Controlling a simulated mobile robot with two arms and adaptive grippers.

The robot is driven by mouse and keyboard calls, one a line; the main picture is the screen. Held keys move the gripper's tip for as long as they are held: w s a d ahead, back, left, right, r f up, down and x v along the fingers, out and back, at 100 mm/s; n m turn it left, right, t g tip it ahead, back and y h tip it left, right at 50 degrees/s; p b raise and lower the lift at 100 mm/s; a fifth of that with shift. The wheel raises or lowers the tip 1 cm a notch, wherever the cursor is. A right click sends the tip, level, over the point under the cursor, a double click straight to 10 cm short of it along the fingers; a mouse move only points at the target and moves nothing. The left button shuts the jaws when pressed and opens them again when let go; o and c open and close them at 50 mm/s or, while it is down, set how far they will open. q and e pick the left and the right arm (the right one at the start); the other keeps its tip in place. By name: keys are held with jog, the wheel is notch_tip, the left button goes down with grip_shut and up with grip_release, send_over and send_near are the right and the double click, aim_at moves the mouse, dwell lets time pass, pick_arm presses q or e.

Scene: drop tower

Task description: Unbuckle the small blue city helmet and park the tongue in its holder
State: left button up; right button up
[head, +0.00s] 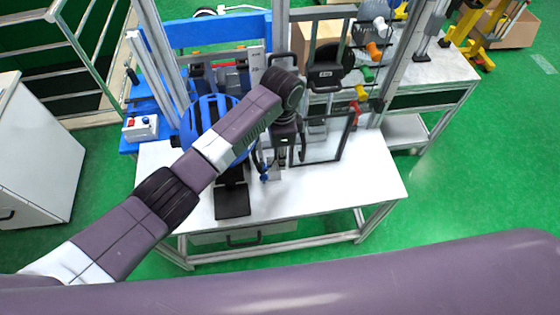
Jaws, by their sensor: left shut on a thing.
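The blue helmet (204,108) sits on a stand at the left of the white table, in the head view. My left forearm crosses in front of it and hides much of it. My left gripper (290,153) points down just right of the helmet, above the table. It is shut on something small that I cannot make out. A dark strap hangs between helmet and gripper, with a small blue piece (264,177) at its lower end. I cannot tell the tongue or its holder apart here. My right gripper is not in view.
The white table (345,195) is clear at its front right. A dark-framed clear panel (330,140) stands just right of the gripper. Tower posts rise behind. Colored handles (362,92) hang at the right. A control box (140,128) with a red button is at the left.

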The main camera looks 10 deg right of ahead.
pick_arm(q)
jog(key=shift+w+r, duration=0.5)
jog(key=shift+r, duration=0.05)
jog(key=w+d+r+b, duration=0.1)
jog(key=w+r+b, duration=0.1)
jog(key=w+r, duration=0.4)
jog(key=shift+w+d+r+b, duration=0.3)
jog(key=shift+w+b, duration=0.1)
jog(key=shift+w, duration=0.05)
jog(key=shift+a, duration=0.1)
jog(key=shift+w+a+r+b, duration=0.2)
jog(key=shift+w+a+b, duration=1.25)
jog(key=shift+w+a, duration=0.9)
jog(key=shift+a+r, duration=0.1)
jog(key=shift+a, duration=0.2)
